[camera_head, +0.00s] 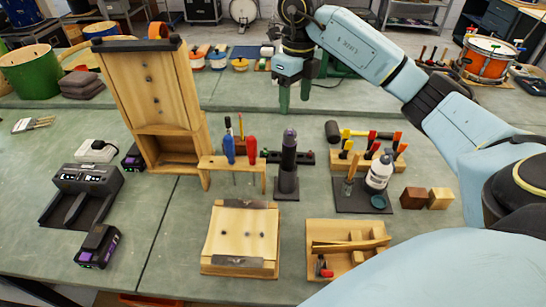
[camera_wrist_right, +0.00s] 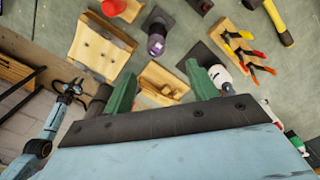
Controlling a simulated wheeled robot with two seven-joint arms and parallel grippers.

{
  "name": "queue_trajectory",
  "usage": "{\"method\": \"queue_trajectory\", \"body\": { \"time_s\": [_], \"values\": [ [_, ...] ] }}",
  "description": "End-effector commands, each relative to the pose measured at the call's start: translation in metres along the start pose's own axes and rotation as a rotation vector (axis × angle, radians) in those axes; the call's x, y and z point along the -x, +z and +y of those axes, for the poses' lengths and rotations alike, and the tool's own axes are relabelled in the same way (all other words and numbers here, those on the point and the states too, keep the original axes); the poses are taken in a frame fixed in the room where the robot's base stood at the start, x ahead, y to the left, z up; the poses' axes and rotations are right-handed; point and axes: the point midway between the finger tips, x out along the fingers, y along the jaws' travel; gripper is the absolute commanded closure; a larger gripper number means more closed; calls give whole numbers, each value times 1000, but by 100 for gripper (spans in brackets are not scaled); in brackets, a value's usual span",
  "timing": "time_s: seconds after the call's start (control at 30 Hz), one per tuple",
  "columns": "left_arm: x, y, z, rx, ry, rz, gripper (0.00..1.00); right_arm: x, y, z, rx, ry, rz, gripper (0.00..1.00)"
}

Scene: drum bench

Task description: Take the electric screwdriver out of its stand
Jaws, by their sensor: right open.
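The electric screwdriver (camera_head: 289,148) is dark with a purple-tinged top and stands upright in its black stand (camera_head: 287,187) mid-bench. In the right wrist view the screwdriver (camera_wrist_right: 157,38) shows from above, beyond the fingers. My right gripper (camera_head: 294,94) is open and empty, with green fingers pointing down. In the head view it appears above and beside the screwdriver's top, apart from it. The fingers (camera_wrist_right: 161,88) also show wide apart in the right wrist view. An arm at the left of that view looks like my left one; its gripper (camera_wrist_right: 70,90) is too small to read.
A wooden rack (camera_head: 232,162) with screwdrivers stands left of the stand. A pliers rack (camera_head: 370,160) and a white bottle (camera_head: 379,172) are to the right. A sloped wooden board (camera_head: 241,235) and a wooden tray (camera_head: 316,232) are in front. Bare bench lies between them.

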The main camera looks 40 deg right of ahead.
Motion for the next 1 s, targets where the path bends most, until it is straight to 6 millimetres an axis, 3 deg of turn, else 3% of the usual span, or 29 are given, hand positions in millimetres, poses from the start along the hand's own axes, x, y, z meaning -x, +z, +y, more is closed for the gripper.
{"method": "queue_trajectory", "body": {
  "time_s": [0.07, 0.27, 0.37, 0.6, 0.8, 1.0],
  "values": [
    [-14, -4, -1, 0, -1, 9, 64, -13, -1, -2, -3, -4, 1, 42],
    [-18, 43, 7, 0, 9, -59, 64, -26, -1, -1, -1, -2, 4, 42],
    [-21, 52, 9, 0, 10, -74, 64, -43, -1, 0, 0, -1, 6, 42],
    [-26, 46, 8, 0, 9, -62, 64, -85, -1, 0, -2, -1, 6, 42],
    [-27, 26, 5, 0, 6, -31, 64, -99, -1, 0, -1, -3, 3, 42],
    [-22, 27, 5, -1, 6, -32, 64, -125, -1, 8, -1, 1, 5, 42]
  ]
}}
